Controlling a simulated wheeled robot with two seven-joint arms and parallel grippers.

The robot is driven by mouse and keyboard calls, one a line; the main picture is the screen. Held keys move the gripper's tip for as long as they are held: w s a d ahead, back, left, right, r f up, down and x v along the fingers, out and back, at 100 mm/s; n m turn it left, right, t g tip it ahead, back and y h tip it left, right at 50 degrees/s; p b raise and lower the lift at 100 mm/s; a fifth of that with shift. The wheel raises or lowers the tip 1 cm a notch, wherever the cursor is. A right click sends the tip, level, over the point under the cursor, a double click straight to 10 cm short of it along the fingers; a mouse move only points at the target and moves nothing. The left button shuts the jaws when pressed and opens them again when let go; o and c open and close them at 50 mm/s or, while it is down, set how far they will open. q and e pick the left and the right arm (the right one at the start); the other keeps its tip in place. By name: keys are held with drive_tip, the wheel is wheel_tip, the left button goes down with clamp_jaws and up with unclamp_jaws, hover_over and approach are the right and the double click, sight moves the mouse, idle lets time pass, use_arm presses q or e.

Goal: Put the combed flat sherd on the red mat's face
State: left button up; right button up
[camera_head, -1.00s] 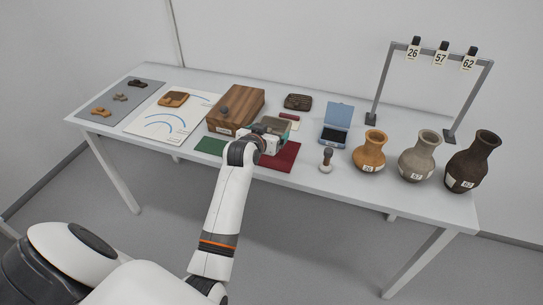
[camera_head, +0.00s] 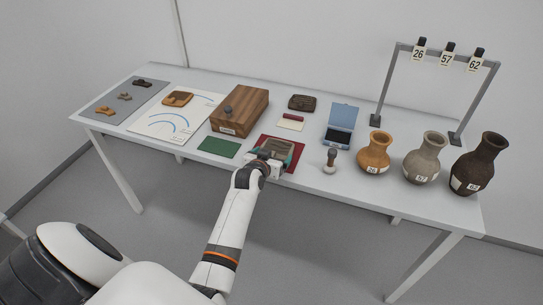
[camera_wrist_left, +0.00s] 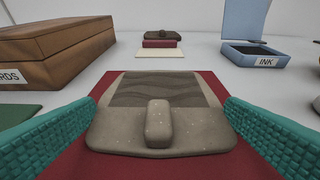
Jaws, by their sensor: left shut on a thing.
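The combed flat sherd (camera_wrist_left: 165,125) is a grey-brown slab with a wavy combed dark band and a raised lug. My left gripper (camera_head: 274,156) is shut on it, with a teal pad at each side in the left wrist view (camera_wrist_left: 160,130). The sherd also shows in the head view (camera_head: 277,149). It is over the red mat (camera_head: 296,164), whose red surface shows around it in the left wrist view (camera_wrist_left: 222,165). I cannot tell whether the sherd touches the mat. My right gripper is not in view.
A green mat (camera_head: 219,147) and a wooden box (camera_head: 240,110) are to the left. An ink box (camera_head: 339,135), a stamp (camera_head: 330,162) and several vases (camera_head: 374,155) are to the right. Behind lie a dark ridged block (camera_head: 302,102) and a cream card (camera_head: 290,125) with a red bar.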

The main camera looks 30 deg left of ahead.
use_arm(q)
drive_tip(key=o, duration=0.7)
drive_tip(key=shift+f, duration=0.1)
drive_tip(key=p+v, duration=0.1)
drive_tip(key=v, duration=1.1)
drive_tip(key=s+d+f+m+g+h, duration=0.1)
drive_tip(key=s+d+f+g, duration=0.15)
drive_tip(key=f, duration=0.65)
drive_tip(key=s+d+f+m+g+h, duration=0.1)
drive_tip(key=s+d+f, duration=0.3)
drive_tip(key=f, duration=0.6)
drive_tip(key=s+d+f+g+h, duration=0.1)
drive_tip(key=s+d+f+g, duration=0.15)
drive_tip(key=f, duration=0.65)
drive_tip(key=s+d+f+m+g, duration=0.2)
drive_tip(key=s+d+f, duration=0.1)
drive_tip(key=s+f, duration=0.9)
drive_tip(key=shift+s+a+f+m+g+p, duration=0.15)
drive_tip(key=shift+s+f+g+p, duration=0.45)
drive_tip(key=shift+s, duration=2.95)
drive_tip(key=shift+s+f+m+g+p, duration=0.35)
drive_tip(key=shift+s+f+g, duration=0.45)
drive_tip(key=shift+s, duration=2.7)
drive_tip(key=shift+s+a+f+m+g+p, duration=0.1)
drive_tip(key=shift+s+f+g+p, duration=0.55)
drive_tip(key=shift+s, duration=2.9)
